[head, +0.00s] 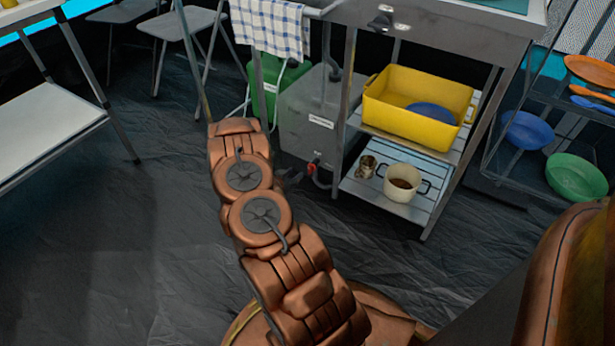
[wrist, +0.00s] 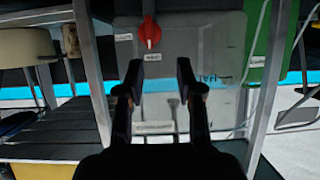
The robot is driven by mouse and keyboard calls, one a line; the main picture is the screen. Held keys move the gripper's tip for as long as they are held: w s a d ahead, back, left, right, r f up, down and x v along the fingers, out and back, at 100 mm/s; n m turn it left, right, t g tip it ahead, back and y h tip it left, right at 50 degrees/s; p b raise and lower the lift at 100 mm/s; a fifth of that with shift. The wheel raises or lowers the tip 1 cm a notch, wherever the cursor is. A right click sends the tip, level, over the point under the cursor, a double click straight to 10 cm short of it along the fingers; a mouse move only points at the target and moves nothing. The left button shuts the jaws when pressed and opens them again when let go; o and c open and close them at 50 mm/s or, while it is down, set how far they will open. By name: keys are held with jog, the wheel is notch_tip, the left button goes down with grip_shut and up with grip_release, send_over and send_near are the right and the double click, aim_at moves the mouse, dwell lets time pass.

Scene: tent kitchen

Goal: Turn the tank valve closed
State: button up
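The grey tank (head: 306,122) stands on the floor under the sink unit, left of the slatted shelves. Its red valve (head: 314,166) sits low on its front, by a dark hose. In the wrist view the scene looks upside down; the red valve (wrist: 150,35) is on the tank (wrist: 200,40) near the top of the picture. My gripper (wrist: 160,76) is open and empty, its two dark fingers apart. The valve lies beyond the fingertips, above and slightly left of their midpoint, with no visible contact. In the head view my gripper is small and dark, mostly hidden by my arm.
A metal leg (head: 346,100) stands right of the tank. A green canister (head: 268,88) is to its left. The slatted shelves hold a yellow tub (head: 385,110), a white pot (head: 402,183) and a metal cup (head: 367,167). The floor (head: 130,250) at left is clear.

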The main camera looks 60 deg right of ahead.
aim_at(309, 169)
jog(key=shift+g, duration=0.3)
jog(key=b+x, duration=0.1)
jog(key=x, duration=0.1)
jog(key=s+b+x, duration=0.1)
jog(key=x, duration=0.2)
jog(key=b+x, duration=0.1)
jog(key=x, duration=0.1)
jog(key=shift+s+d+f, duration=0.15)
jog(key=shift+d+f, duration=0.1)
jog(key=shift+f, duration=0.15)
jog(key=shift+d+f, duration=0.1)
jog(key=shift+d, duration=0.4)
jog(key=shift+c, duration=0.4)
grip_shut()
